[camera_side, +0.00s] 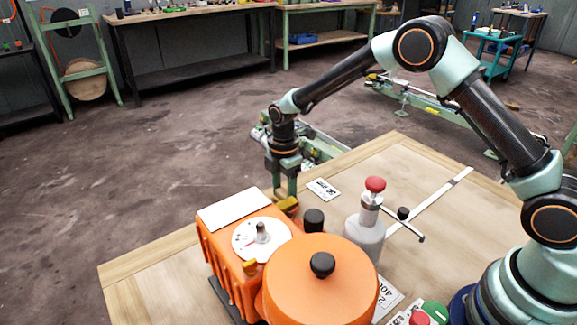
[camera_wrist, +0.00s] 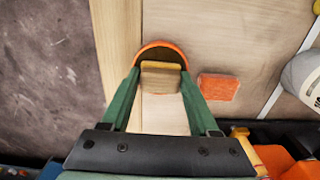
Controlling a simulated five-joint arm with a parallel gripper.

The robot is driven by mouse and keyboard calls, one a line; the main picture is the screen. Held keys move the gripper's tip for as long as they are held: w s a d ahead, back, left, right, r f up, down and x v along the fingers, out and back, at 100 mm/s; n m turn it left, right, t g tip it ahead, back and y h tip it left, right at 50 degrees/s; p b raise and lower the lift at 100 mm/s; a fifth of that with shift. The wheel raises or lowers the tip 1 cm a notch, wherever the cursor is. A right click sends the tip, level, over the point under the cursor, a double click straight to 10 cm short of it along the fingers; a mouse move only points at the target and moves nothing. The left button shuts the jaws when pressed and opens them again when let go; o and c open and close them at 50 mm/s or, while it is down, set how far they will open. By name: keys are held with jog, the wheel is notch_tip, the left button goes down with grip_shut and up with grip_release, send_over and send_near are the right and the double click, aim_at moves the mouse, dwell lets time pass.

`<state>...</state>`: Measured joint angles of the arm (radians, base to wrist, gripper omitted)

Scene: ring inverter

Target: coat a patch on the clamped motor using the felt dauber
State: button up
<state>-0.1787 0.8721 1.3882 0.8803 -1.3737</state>
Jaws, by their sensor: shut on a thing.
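The clamped motor (camera_side: 322,280) is a large orange unit with a round housing, in the front middle of the side view. A corner of orange casing (camera_wrist: 302,168) shows at the lower right of the wrist view. My gripper (camera_side: 284,190) points down beyond the motor's far side, its tips partly hidden. In the wrist view my gripper (camera_wrist: 160,82) is shut on a tan block, which looks like the felt dauber (camera_wrist: 162,72). An orange-rimmed round thing shows just beyond it; I cannot tell whether they touch. An orange rectangle (camera_wrist: 218,87) lies to the right.
A grey bottle with a red knob (camera_side: 367,222) stands right of the motor, beside a thin rod (camera_side: 404,227). A small printed card (camera_side: 323,190) lies on the wooden table (camera_side: 400,165). The table's far right is mostly clear. Green and red buttons (camera_side: 430,314) sit in front.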

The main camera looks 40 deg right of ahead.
aim_at(284, 192)
jog(key=shift+f, duration=0.1)
jog(key=shift+r, duration=3.55)
